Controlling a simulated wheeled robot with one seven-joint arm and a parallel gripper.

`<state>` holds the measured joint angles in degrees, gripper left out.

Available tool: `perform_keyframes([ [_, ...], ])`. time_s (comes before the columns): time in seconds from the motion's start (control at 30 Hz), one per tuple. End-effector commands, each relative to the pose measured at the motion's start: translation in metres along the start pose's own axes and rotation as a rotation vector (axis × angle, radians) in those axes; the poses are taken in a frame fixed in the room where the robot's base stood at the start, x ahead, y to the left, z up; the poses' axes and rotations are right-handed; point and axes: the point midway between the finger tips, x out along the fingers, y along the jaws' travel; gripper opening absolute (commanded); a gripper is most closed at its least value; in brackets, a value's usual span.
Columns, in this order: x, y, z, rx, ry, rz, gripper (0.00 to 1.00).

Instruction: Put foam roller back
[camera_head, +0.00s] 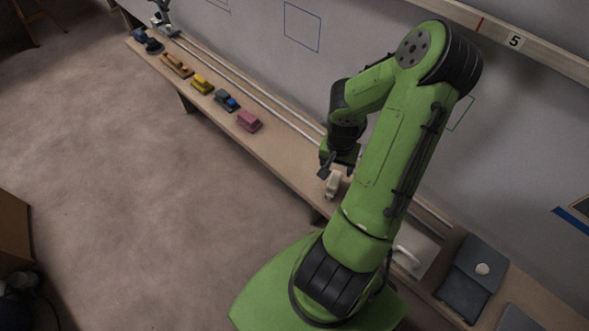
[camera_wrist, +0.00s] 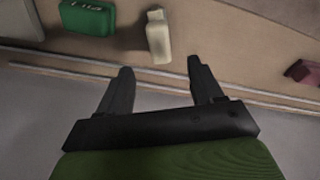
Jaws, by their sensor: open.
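A small cream object (camera_head: 333,184) stands on the long bench just below my gripper (camera_head: 326,164); it may be the foam roller, but I cannot tell for sure. In the wrist view the cream object (camera_wrist: 158,38) lies beyond the fingertips of my gripper (camera_wrist: 161,70), roughly in line with the gap between them. The two black fingers are apart, and nothing shows between them. The far side of the bench behind my arm is partly hidden in the head view.
A row of tools stands on the bench (camera_head: 283,152): pink (camera_head: 249,121), dark with blue (camera_head: 227,101), yellow (camera_head: 201,84) and orange (camera_head: 177,66). A green box (camera_wrist: 88,18) sits beside the cream object. Metal rails (camera_wrist: 60,57) run along the bench. A dark grey case (camera_head: 470,278) lies right.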

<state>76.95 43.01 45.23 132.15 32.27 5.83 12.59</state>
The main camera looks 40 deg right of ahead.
Motion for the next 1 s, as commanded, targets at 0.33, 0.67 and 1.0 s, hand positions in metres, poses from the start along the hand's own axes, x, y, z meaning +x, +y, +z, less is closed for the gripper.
perform_keyframes([
  [0.33,-0.162,-0.077,0.045,-0.465,0.189,0.073,0.66],
  [0.67,-0.289,-0.087,0.185,-0.922,0.335,-0.255,0.66],
  [1.0,-0.3,-0.076,0.209,-1.015,0.336,-0.339,0.66],
])
